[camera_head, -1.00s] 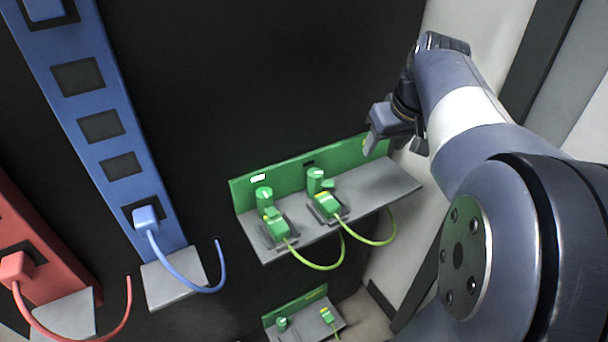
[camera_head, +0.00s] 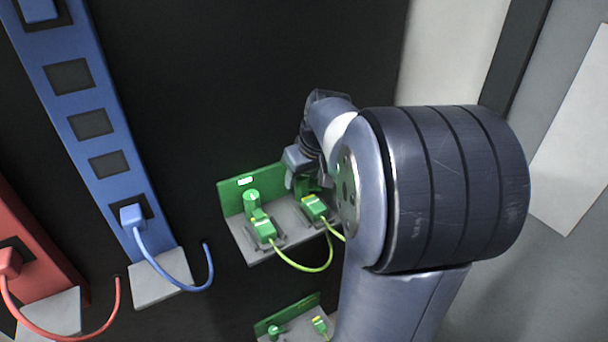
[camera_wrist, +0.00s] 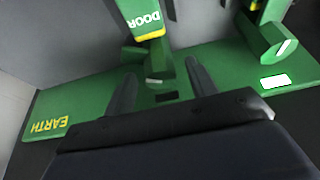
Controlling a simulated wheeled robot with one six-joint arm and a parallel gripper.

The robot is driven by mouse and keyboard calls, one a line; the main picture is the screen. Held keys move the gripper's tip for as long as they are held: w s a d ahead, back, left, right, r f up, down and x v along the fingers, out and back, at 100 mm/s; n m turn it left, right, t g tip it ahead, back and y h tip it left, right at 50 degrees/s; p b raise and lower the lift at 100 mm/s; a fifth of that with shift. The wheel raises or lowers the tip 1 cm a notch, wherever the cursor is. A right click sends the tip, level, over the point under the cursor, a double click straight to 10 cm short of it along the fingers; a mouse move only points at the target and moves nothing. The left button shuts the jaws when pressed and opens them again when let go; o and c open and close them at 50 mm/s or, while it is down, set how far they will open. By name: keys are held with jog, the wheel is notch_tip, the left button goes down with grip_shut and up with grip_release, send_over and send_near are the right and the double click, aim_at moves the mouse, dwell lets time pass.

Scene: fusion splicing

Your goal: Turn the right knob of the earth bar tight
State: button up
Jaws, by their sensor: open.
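The green earth bar (camera_head: 231,198) is fixed to the dark panel above a grey shelf. It also shows upside down in the wrist view (camera_wrist: 95,88), with a yellow EARTH label. The right knob (camera_wrist: 157,68) is a green cylinder, partly hidden behind the plug marked DOOR (camera_wrist: 147,16). My gripper (camera_wrist: 160,68) is open, with one finger on each side of the right knob; I cannot tell whether they touch it. In the head view my gripper (camera_head: 303,173) mostly covers this knob. The left knob (camera_head: 251,197) stands clear, with a white mark on its end.
Green plugs with yellow-green cables (camera_head: 310,268) sit on the grey shelf (camera_head: 246,241) close to my gripper. A blue bar (camera_head: 95,150) and a red bar (camera_head: 38,270) stand at left. A smaller green bar (camera_head: 287,315) is below.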

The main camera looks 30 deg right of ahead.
jog(key=shift+c, duration=0.5)
jog(key=c, duration=0.9)
jog(key=shift+r+m, duration=0.1)
jog(key=shift+m, duration=0.3)
jog(key=m+h+p, duration=0.1)
jog(key=m, duration=0.1)
jog(key=shift+a+m+p, duration=0.15)
jog(key=shift+m+p, duration=0.15)
jog(key=shift+p, duration=0.05)
jog(key=shift+a+m+g+h+p, duration=0.15)
jog(key=shift+m+h, duration=0.25)
jog(key=shift+m, duration=0.5)
jog(key=shift+d+m+g+h+p, duration=0.15)
jog(key=shift+m+h, duration=0.25)
jog(key=shift+m, duration=0.5)
jog(key=shift+a, duration=0.1)
